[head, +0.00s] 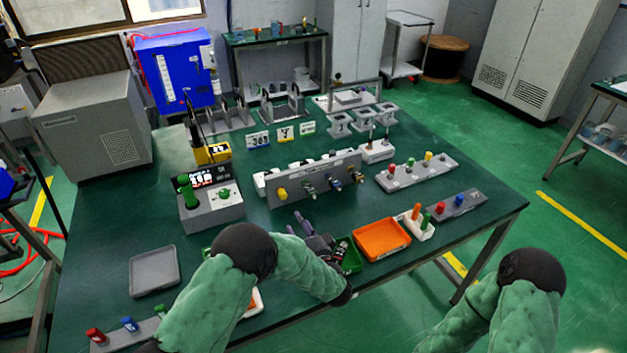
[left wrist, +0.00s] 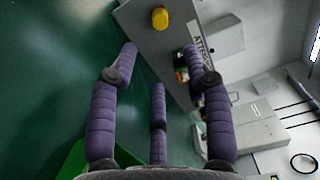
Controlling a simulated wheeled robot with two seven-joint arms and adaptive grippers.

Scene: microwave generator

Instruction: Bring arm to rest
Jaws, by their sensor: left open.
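My left arm (head: 290,265) reaches in from the lower left over the table's front part. My left gripper (head: 300,222) has purple fingers, spread open and empty, between the grey valve panel (head: 318,180) and the table's front edge. In the left wrist view the open fingers (left wrist: 160,75) have nothing between them. The panel's face with a yellow knob (left wrist: 160,18) lies beyond the fingertips. My right arm (head: 510,305) is bent at the lower right, off the table; its gripper is out of the picture.
A green tray (head: 351,262) sits close to my left gripper, partly hidden by my arm. An orange tray (head: 381,239) is to its right. A grey control box (head: 212,208) with a green handle and a grey tray (head: 154,271) stand to the left. Bare tabletop lies between.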

